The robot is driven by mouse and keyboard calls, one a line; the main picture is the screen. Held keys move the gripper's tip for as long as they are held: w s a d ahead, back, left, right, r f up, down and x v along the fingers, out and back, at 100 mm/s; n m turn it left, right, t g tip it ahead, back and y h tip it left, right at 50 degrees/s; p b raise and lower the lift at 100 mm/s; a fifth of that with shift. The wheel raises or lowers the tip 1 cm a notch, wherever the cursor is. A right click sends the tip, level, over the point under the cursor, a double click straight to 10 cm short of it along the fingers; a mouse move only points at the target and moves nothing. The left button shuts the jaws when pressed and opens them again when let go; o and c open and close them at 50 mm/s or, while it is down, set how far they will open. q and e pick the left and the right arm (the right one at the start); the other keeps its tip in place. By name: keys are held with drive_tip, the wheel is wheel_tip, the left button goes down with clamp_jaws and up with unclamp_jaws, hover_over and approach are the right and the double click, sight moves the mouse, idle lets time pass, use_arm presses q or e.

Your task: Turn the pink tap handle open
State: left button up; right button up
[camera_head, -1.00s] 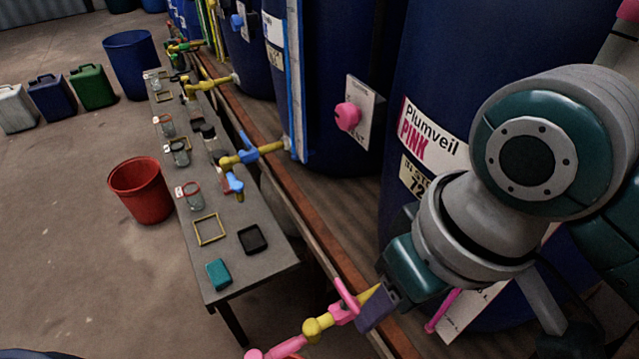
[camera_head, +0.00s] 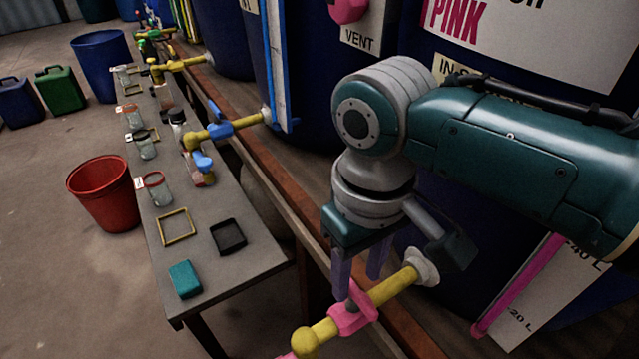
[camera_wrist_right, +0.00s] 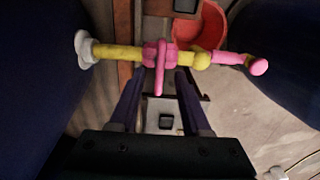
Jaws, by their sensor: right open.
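The pink tap handle (camera_head: 352,314) sits on a yellow pipe (camera_head: 392,288) that comes out of the pink-labelled blue vat. In the right wrist view the handle (camera_wrist_right: 160,68) is a pink lever lying across the yellow pipe, its free end pointing toward my gripper. My right gripper (camera_head: 359,282) is open, pointing down just above and behind the handle. In the right wrist view its two fingers (camera_wrist_right: 159,88) lie on either side of the lever's free end; whether they touch it I cannot tell. My left gripper is out of view.
A grey bench (camera_head: 262,262) with jars, frames and a teal block (camera_head: 185,279) stands left of the pipe. A red bucket (camera_head: 104,192) is on the floor. Other vats with yellow taps, one with a blue handle (camera_head: 232,124), line the wooden ledge.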

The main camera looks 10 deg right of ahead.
sight(356, 288)
drive_tip(key=shift+f+b, duration=0.6)
drive_tip(key=shift+f, duration=1.25)
clamp_jaws()
